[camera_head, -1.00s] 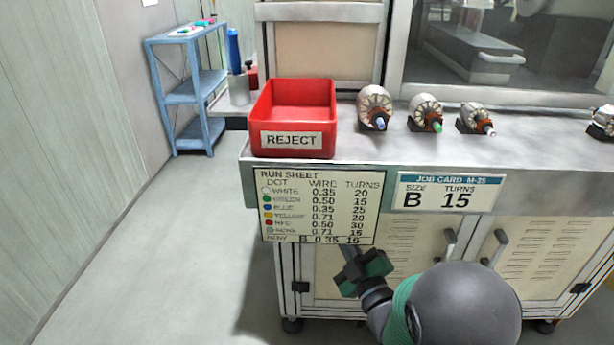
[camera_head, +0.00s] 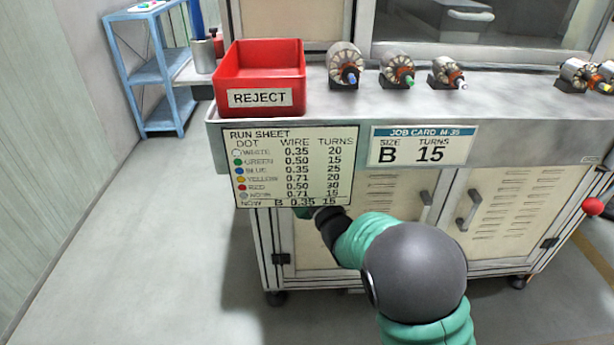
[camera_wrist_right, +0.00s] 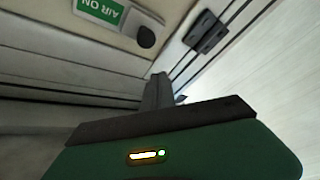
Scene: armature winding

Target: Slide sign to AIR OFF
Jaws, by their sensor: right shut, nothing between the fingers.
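The sign (camera_wrist_right: 103,10) shows at the top of the right wrist view, upside down and cut by the frame edge. Its green face reads AIR ON. A dark round knob (camera_wrist_right: 146,37) sits beside its pale end. My right gripper (camera_wrist_right: 158,88) is shut and empty, with its fingertips a little below the knob in that view and apart from it. In the head view the right arm reaches in under the run sheet (camera_head: 290,166); its fingertips are hidden there, and the sign is not visible. My left gripper is not in view.
The run sheet and a job card (camera_head: 422,146) hang on the bench's front edge, above cabinet doors with handles (camera_head: 467,208). A red REJECT bin (camera_head: 260,75) and several armatures (camera_head: 397,70) stand on the bench. The floor at left is clear.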

